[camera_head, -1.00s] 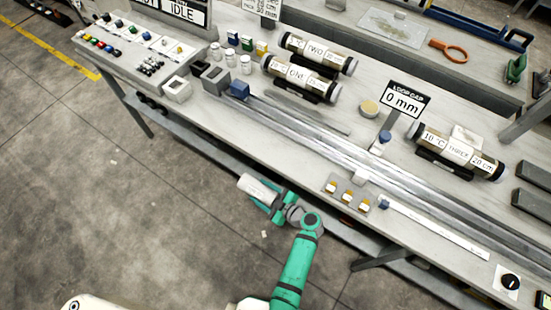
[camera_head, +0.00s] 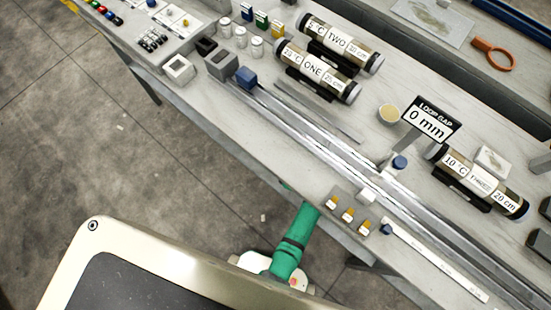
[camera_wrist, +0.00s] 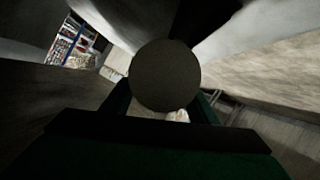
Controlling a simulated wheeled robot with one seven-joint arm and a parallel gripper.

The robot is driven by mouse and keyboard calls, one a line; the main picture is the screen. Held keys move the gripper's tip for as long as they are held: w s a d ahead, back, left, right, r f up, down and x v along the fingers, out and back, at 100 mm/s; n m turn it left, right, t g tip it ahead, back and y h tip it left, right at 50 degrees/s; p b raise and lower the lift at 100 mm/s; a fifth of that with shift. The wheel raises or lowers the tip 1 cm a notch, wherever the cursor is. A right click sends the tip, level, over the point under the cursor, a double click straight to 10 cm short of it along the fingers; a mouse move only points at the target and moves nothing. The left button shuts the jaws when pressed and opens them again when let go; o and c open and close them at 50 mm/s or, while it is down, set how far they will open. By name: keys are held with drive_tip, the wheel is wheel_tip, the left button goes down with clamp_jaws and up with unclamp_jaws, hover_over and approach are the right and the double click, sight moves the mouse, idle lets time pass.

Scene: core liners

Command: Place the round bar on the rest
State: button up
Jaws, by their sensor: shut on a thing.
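In the wrist view my gripper (camera_wrist: 163,106) is shut on a dark round-ended object (camera_wrist: 165,72), seen end-on, probably the round bar. Its length is hidden behind its own end. In the head view only part of my green arm shows at the bench edge, and the gripper and its load are hidden. I cannot tell for sure which fixture is the rest. Dark blocks (camera_head: 537,243) stand at the right edge of the bench, partly cut off.
Long metal rails (camera_head: 330,150) run along the bench (camera_head: 200,105). Labelled tubes ONE (camera_head: 317,70), TWO (camera_head: 341,44) and THREE (camera_head: 480,182) lie in dark cradles. A "0 mm" sign (camera_head: 432,121) stands beside the rails.

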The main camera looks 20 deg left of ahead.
drive_tip(key=shift+w+f, duration=0.2)
drive_tip(key=shift+f, duration=0.7)
wheel_tip(320, 180, down, 3)
drive_tip(key=shift+s+r, duration=0.15)
drive_tip(key=shift+s+a+f, duration=0.15)
drive_tip(key=shift+f, duration=0.15)
drive_tip(key=o, duration=1.5)
drive_tip(key=shift+f, duration=0.1)
drive_tip(key=shift+c, duration=0.2)
drive_tip(key=shift+d, duration=0.2)
